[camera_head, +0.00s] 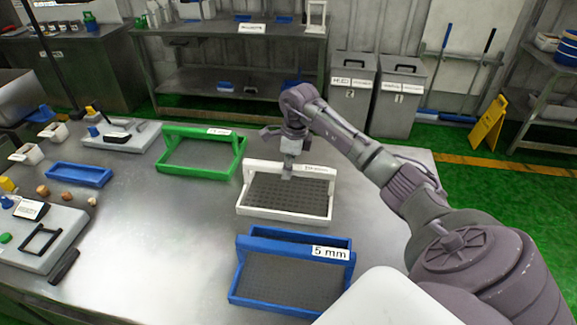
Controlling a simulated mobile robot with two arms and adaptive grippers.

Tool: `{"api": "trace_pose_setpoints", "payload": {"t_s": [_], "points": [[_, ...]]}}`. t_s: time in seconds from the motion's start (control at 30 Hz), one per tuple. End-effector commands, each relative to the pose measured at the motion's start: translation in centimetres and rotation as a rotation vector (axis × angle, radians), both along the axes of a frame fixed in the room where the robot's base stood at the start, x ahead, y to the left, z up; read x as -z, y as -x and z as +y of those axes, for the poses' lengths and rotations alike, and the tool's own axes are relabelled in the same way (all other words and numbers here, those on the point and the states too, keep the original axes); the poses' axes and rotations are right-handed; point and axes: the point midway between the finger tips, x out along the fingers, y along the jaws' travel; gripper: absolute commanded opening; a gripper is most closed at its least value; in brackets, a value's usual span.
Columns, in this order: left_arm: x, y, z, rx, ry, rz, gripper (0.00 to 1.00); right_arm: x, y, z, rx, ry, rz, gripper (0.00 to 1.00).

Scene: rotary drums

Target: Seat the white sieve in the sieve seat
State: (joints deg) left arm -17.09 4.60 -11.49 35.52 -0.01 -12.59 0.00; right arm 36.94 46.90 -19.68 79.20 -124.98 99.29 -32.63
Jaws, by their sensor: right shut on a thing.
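The white sieve (283,216) is in the middle of the steel table, a rectangular white frame with a dark perforated mesh and a raised bar with a small label along its far side. My right gripper (288,170) comes down from above onto this bar and is shut on it. The fingertips are small in the picture, and I cannot tell whether the sieve is lifted off the table. I cannot make out a sieve seat for certain. My left gripper is not in view.
A green sieve (198,172) lies behind and left, and a blue sieve marked 5 mm (272,307) lies in front. Small trays, including a blue tray (79,175), and white devices crowd the left. The table (160,245) between is bare. Grey bins (350,95) stand beyond it.

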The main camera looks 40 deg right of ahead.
Motion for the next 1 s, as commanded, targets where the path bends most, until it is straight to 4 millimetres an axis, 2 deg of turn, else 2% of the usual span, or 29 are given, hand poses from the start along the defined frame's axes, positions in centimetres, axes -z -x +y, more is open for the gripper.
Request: {"api": "trace_pose_setpoints", "payload": {"t_s": [0.07, 0.1, 0.23, 0.5, 0.67, 0.77, 1.0], "points": [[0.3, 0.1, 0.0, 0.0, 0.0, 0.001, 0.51, 0.1, -0.1, 0.0, 0.0, 0.001, -0.003, 0.0], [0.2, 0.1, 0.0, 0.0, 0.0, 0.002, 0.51, 0.2, 0.0, 0.0, 0.0, 0.001, -0.001, 0.29], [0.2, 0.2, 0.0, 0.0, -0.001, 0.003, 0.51, 0.2, 0.0, 0.0, 0.0, 0.0, 0.0, 0.51], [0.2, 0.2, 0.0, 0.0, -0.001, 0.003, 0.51, 0.1, 0.0, 0.0, 0.0, 0.0, 0.0, 0.51], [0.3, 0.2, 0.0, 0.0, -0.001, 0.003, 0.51, -0.7, 0.0, -0.1, 0.0, 0.002, -0.003, 0.51], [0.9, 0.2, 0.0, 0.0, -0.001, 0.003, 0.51, -2.3, 0.1, -0.3, 0.0, 0.003, -0.005, 0.51], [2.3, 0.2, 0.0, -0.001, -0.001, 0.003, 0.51, -7.6, 0.6, -0.7, 0.002, 0.003, -0.006, 0.51]]}}
